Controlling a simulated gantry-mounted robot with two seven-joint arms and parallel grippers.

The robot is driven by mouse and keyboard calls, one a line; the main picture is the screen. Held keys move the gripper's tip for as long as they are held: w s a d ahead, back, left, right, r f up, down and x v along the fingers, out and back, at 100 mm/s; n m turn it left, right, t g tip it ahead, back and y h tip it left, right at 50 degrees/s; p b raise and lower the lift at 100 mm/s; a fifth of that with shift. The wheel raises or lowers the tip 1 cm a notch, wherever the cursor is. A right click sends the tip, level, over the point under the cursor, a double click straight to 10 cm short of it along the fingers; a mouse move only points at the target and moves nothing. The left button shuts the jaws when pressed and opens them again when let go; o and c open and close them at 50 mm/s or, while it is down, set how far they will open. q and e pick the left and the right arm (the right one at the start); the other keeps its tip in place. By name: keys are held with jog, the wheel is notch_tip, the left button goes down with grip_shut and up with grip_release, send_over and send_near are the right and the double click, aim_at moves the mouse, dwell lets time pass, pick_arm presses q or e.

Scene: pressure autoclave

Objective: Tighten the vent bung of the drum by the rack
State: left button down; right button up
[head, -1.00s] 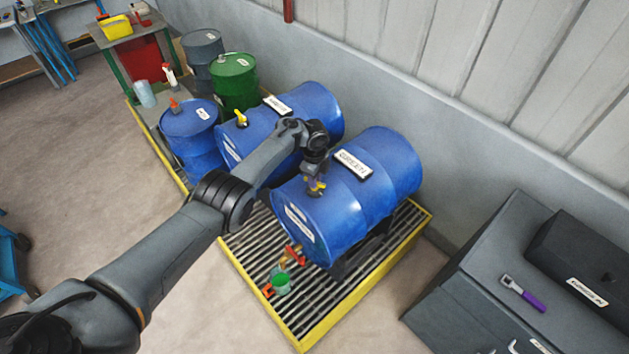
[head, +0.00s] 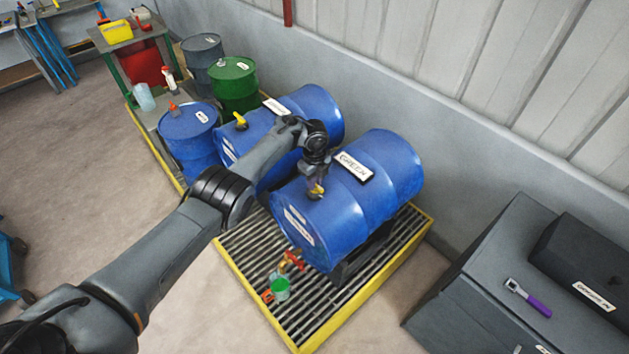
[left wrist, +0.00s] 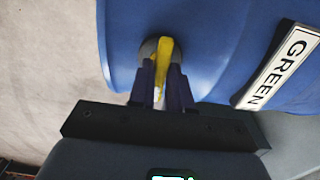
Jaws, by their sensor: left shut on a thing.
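The nearer blue drum (head: 345,200) lies on its side on a cradle, with a white label (head: 354,166) on top. Its yellow vent bung (head: 317,190) is on the upper side near the front end. My left gripper (head: 316,186) comes down on it from above. In the left wrist view the fingers (left wrist: 161,92) are shut on the bung's yellow handle (left wrist: 163,62), one on each side. A dark round base shows behind the handle, and the label there reads "GREEN". My right gripper is in neither view.
A second lying blue drum (head: 318,108) with a yellow bung (head: 240,121) is just behind my forearm. A red tap (head: 293,259) and a green cup (head: 280,288) are at the drum's front, over the yellow-edged grate (head: 335,327). A grey cabinet (head: 470,285) stands at right.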

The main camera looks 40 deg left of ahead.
pick_arm(q)
jog(key=shift+r, duration=0.1)
jog(key=c, duration=1.1)
grip_release()
jog(key=shift+o, duration=0.2)
notch_tip(320, 180, up, 11)
jog(key=p, duration=0.2)
